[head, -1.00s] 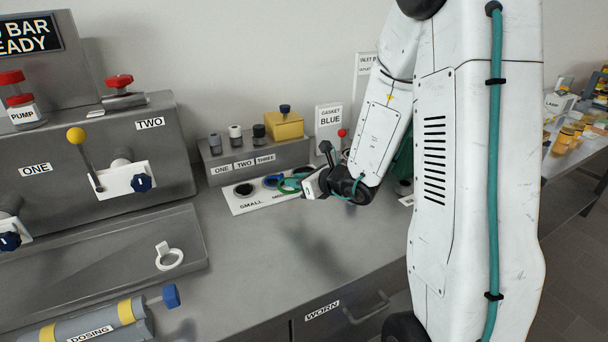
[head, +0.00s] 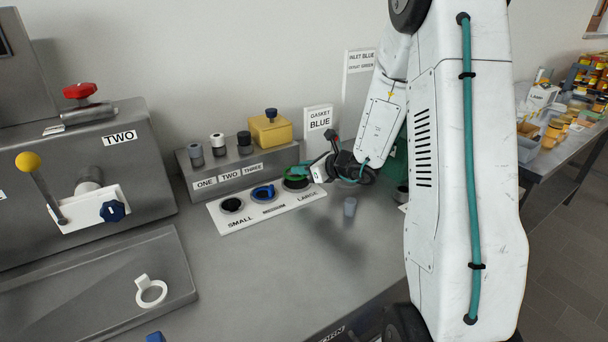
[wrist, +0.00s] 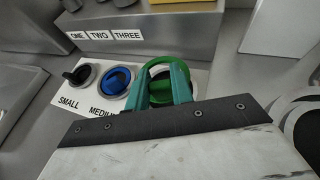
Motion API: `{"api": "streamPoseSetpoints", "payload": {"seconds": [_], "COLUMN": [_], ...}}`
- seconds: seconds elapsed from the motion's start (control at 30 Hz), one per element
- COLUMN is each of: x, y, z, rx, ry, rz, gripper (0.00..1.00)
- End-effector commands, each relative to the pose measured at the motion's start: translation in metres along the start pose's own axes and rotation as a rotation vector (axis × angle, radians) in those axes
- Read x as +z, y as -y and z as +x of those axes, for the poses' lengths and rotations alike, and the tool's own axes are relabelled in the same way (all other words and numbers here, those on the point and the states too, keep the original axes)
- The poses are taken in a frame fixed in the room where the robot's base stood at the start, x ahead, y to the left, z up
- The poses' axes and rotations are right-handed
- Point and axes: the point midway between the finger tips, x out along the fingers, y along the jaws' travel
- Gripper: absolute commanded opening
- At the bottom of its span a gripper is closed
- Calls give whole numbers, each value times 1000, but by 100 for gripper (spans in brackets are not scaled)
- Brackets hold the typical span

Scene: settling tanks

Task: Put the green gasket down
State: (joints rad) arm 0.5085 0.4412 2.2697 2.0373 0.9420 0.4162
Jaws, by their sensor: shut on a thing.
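The green gasket (wrist: 160,68) is a ring between the teal fingers of my gripper (wrist: 168,84), which is shut on it. It is over the large place, at the right end of the white gasket board (head: 232,222); I cannot tell whether it touches the board. In the head view the green gasket (head: 291,184) is partly hidden by my gripper (head: 304,172). A blue gasket (head: 263,192) lies in the medium place, also seen in the wrist view (wrist: 116,80). A black gasket (head: 231,205) lies in the small place.
Behind the board is a grey stand (head: 222,178) labelled ONE, TWO, THREE with several small cylinders and a yellow box (head: 270,130).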

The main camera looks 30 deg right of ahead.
Motion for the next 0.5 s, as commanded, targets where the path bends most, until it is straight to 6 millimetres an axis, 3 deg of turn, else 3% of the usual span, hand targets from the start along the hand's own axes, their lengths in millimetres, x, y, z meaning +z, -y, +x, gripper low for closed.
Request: {"api": "streamPoseSetpoints", "payload": {"seconds": [0.2,0.43,0.47,0.5], "x": [-30,-34,-34,-34], "y": [2,5,5,5], "z": [13,12,12,12], "rx": [1,-5,-5,-5], "ry": [-2,-2,-2,-2], "rz": [3,2,2,2], "gripper": [1,0,28,40]}}
